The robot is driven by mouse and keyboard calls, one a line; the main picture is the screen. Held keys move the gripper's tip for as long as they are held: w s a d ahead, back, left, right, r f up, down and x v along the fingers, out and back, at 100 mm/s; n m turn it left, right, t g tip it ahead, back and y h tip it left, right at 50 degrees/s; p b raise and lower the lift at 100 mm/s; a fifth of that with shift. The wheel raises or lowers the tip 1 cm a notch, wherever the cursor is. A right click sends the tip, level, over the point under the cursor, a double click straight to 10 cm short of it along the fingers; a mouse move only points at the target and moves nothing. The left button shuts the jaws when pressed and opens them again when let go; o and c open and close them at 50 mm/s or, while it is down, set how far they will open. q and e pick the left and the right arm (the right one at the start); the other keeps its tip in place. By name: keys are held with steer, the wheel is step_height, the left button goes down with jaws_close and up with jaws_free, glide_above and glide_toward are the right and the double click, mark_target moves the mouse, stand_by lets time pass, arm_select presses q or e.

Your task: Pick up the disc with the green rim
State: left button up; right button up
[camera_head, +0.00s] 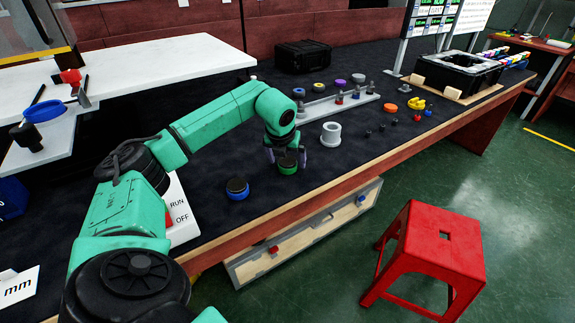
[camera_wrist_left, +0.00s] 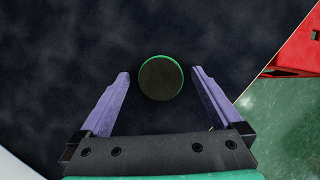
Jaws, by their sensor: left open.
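The disc with the green rim (camera_head: 288,168) lies on the dark table, its top dark and its rim green. In the left wrist view the disc (camera_wrist_left: 160,78) sits between the tips of my left gripper's two purple fingers, with a gap on each side. My left gripper (camera_head: 286,157) is open over the disc in the head view; the wrist view also shows the open left gripper (camera_wrist_left: 160,80). I cannot tell its exact height above the disc. My right gripper is in neither view.
A disc with a blue rim (camera_head: 237,194) lies to the left of the green one. A light grey ring-shaped part (camera_head: 331,134) stands to the right. Behind is a grey rack (camera_head: 318,109) with pegs. A red stool (camera_head: 432,240) stands on the floor beyond the table's front edge.

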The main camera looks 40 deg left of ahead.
arm_select(q)
steer(key=shift+r, duration=0.1)
steer(key=c, duration=1.4)
steer(key=shift+c, duration=0.2)
